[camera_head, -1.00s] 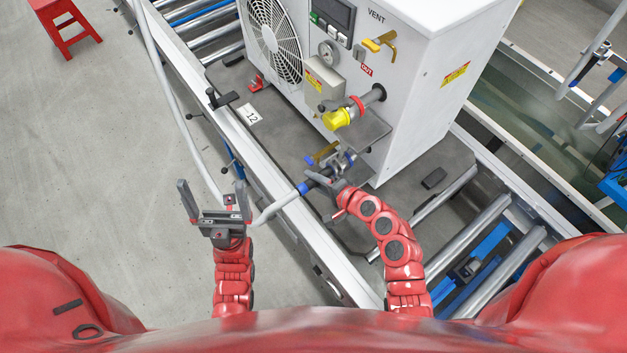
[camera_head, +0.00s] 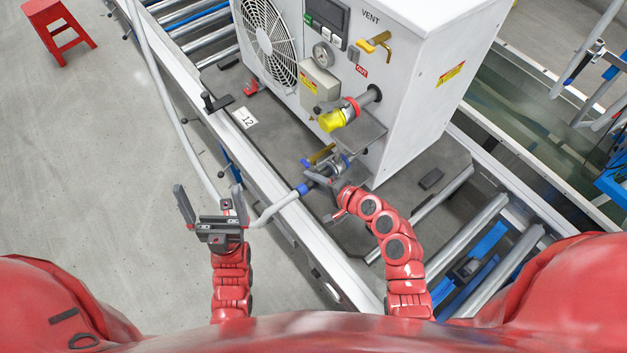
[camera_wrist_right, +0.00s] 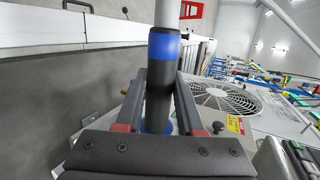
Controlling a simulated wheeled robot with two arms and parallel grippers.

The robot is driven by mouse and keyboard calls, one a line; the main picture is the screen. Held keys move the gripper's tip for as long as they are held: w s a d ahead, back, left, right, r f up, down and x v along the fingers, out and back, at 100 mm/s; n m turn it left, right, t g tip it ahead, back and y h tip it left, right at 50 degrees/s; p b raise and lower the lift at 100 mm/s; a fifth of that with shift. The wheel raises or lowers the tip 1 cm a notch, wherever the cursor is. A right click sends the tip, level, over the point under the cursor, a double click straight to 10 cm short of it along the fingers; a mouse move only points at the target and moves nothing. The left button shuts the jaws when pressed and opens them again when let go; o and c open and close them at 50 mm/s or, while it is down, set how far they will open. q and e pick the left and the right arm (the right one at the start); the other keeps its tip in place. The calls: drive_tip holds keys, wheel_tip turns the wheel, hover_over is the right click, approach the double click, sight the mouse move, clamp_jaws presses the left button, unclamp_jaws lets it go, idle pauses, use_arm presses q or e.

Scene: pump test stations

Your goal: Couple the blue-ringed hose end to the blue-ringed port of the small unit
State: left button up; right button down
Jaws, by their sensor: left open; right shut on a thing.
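The small unit (camera_head: 415,100) is a white box with a fan, standing on a grey plate. Its lower port (camera_head: 343,162) shows a blue ring close beside my right gripper (camera_head: 330,183). That gripper is shut on the black hose end (camera_wrist_right: 160,85), whose blue ring (camera_head: 304,188) also shows in the right wrist view (camera_wrist_right: 164,46). In the wrist view, more blue shows beyond the fingers at the hose's far end. I cannot tell whether hose and port touch. My left gripper (camera_head: 210,192) is open and empty, beside the grey hose (camera_head: 268,213).
Above the lower port, a red-ringed outlet carries a yellow fitting (camera_head: 332,120) over a small grey shelf (camera_head: 360,134). A yellow-handled valve (camera_head: 320,155) sits by the lower port. The conveyor rail (camera_head: 200,120) runs along the left; a red stool (camera_head: 58,30) stands on open floor.

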drive_tip(key=shift+c, duration=2.2)
unclamp_jaws()
drive_tip(key=shift+s+d, duration=0.1)
drive_tip(key=shift+d, duration=0.15)
drive_tip(key=b+v, duration=0.4)
drive_tip(key=v, duration=1.3)
drive_tip(key=shift+a, duration=0.2)
